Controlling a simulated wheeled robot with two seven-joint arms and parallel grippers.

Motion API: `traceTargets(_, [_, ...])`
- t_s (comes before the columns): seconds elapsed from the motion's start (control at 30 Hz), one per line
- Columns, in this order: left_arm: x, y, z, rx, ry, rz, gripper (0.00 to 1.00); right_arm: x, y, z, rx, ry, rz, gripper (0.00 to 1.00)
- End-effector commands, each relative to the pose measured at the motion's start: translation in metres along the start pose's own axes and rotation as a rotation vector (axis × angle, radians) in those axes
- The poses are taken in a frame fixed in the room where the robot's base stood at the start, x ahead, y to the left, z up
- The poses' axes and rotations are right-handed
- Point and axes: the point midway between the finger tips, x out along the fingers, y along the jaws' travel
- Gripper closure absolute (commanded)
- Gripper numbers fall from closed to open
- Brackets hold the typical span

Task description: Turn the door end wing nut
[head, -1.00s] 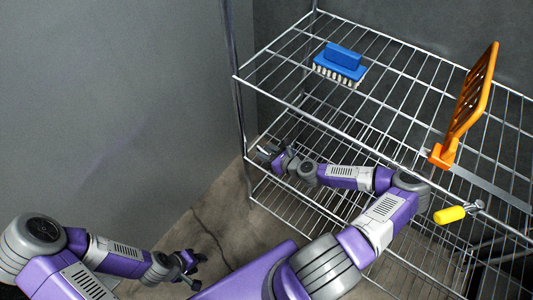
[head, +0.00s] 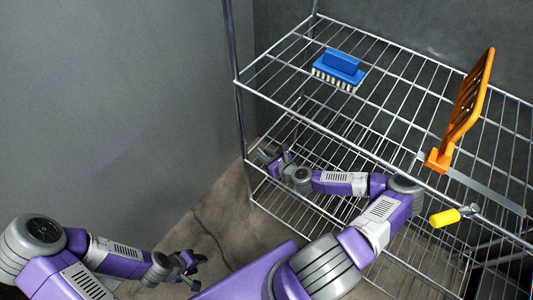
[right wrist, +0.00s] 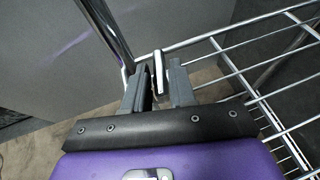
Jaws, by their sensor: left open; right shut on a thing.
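My right gripper (head: 270,154) is at the left end of the wire shelf rack, just below the upper shelf by the corner post. In the right wrist view its two grey fingers (right wrist: 158,84) are on either side of a small flat metal piece, which appears to be the wing nut (right wrist: 158,70), and are shut on it. The nut's lower part is hidden between the fingers. In the head view the nut is too small to make out. My left gripper (head: 192,268) is open and empty, low at the left over the floor.
A yellow-handled tool (head: 446,217) hangs at the front right edge. A corner post (right wrist: 106,28) is close left of my right fingers. Bare floor lies left.

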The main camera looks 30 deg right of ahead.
Motion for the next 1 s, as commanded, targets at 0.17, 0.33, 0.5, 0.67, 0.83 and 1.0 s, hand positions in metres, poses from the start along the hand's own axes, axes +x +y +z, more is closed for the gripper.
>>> traceTargets(0.17, [-0.019,0.007,0.001,0.000,0.000,0.000,0.57,-0.001,0.006,0.004,0.061,0.000,-0.127,1.00])
traceTargets(0.33, [-0.034,0.013,0.001,0.000,0.000,0.000,0.57,0.000,0.009,0.004,0.124,0.001,-0.274,1.00])
traceTargets(0.5, [-0.047,0.018,0.002,0.000,0.000,0.000,0.57,0.002,0.012,0.004,0.185,0.002,-0.422,1.00])
traceTargets(0.67, [-0.058,0.022,0.003,0.000,0.000,0.000,0.57,0.003,0.014,0.005,0.241,0.001,-0.565,1.00])
traceTargets(0.83, [-0.069,0.026,0.003,0.000,0.000,0.000,0.57,0.005,0.017,0.005,0.300,0.002,-0.714,1.00])
traceTargets(1.0, [-0.075,0.028,0.003,0.000,0.000,0.000,0.57,0.008,0.018,0.005,0.358,0.001,-0.861,1.00])
